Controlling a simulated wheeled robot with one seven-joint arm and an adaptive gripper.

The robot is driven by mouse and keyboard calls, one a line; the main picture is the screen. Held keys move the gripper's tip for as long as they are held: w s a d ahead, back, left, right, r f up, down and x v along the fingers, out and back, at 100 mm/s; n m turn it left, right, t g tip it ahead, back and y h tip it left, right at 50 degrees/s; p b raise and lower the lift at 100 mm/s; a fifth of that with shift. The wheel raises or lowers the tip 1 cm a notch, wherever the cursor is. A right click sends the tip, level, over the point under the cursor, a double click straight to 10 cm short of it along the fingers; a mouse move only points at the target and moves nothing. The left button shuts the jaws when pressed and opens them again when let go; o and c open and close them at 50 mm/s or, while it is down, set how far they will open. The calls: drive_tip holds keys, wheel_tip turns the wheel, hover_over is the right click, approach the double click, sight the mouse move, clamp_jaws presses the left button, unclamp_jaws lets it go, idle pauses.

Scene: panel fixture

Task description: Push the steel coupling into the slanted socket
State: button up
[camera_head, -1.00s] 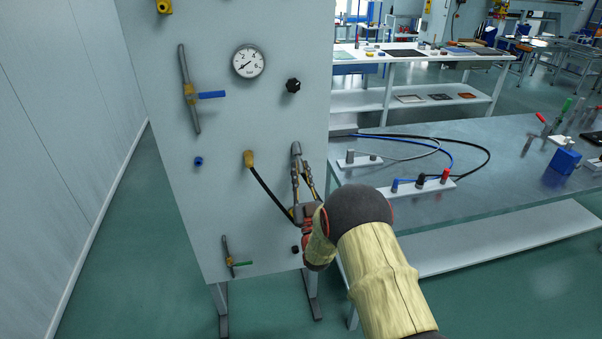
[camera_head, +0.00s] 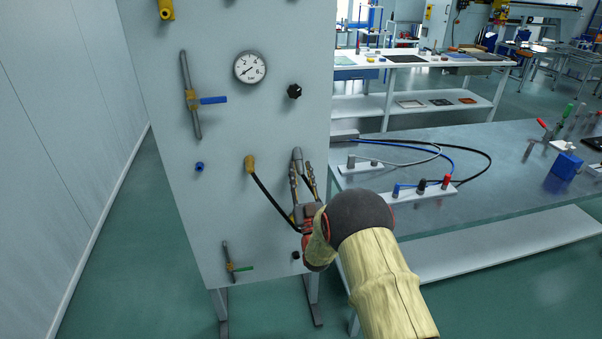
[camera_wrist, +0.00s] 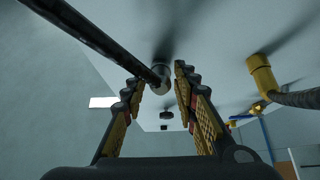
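The steel coupling (camera_head: 297,155) is a grey cylinder at the right side of the panel, just above my fingertips. In the wrist view the grey coupling (camera_wrist: 161,80) is at the end of the black hose, against the panel. The slanted socket cannot be told apart from the coupling, so how deep it sits is unclear. My gripper (camera_head: 301,167) is below the coupling, with its fingers spread. In the wrist view my gripper (camera_wrist: 160,77) has a finger on each side of the coupling, with gaps showing.
The black hose (camera_head: 270,201) loops from a brass fitting (camera_head: 249,163) to behind my gripper. The panel (camera_head: 225,130) also carries a gauge (camera_head: 250,67), a black knob (camera_head: 294,91) and a blue-handled valve (camera_head: 211,100). A workbench (camera_head: 475,190) stands close on the right.

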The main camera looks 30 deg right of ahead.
drive_tip(key=shift+o, duration=0.9)
drive_tip(key=shift+f, duration=0.1)
